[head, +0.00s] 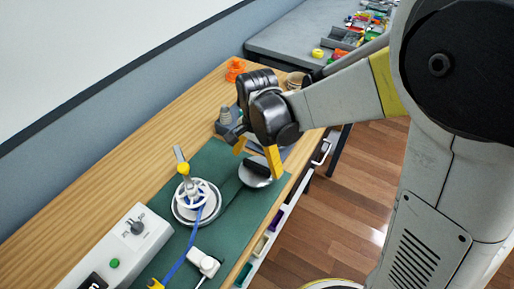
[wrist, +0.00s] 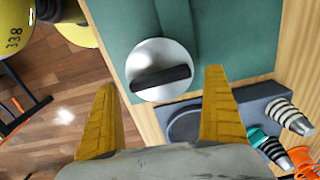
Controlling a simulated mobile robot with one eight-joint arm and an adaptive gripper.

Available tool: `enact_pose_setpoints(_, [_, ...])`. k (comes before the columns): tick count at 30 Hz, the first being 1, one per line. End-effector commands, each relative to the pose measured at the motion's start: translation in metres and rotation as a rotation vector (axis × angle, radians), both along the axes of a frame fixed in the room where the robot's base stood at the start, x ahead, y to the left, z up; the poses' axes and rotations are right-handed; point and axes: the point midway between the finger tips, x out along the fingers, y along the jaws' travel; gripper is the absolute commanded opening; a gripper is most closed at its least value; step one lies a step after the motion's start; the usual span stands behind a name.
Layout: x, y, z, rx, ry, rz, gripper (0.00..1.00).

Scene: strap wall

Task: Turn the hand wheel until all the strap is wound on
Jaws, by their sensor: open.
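The hand wheel (head: 196,193) is white with spokes and sits on a round base on the green mat (head: 222,158). A blue strap (head: 178,262) runs from the wheel toward the lower left, to a yellow end piece (head: 156,284). A grey lever with a yellow collar (head: 183,167) stands at the wheel. My gripper (head: 258,158) is open and empty, beyond the wheel to the upper right. The wheel is out of the wrist view.
A white box with a knob and green button (head: 130,240) stands at the lower left. A small white block (head: 204,263) sits near the strap. A dark holder with grey-banded cones (wrist: 245,118) and orange parts (head: 235,68) lie beyond the mat. Wooden floor is at the right.

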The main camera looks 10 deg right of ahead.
Motion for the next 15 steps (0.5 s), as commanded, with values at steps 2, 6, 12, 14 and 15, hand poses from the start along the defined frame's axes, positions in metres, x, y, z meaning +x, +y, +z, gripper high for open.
enact_pose_setpoints(2, [-0.001,0.000,0.017,0.000,0.000,0.000,1.00])
enact_pose_setpoints(6, [-0.001,0.000,0.048,0.000,0.000,0.000,1.00])
enact_pose_setpoints(12, [0.000,0.000,0.084,0.000,0.000,0.000,1.00])
enact_pose_setpoints(14, [0.000,0.000,0.091,0.000,0.000,0.000,1.00])
enact_pose_setpoints(15, [0.000,0.000,0.095,0.000,0.000,0.000,1.00])
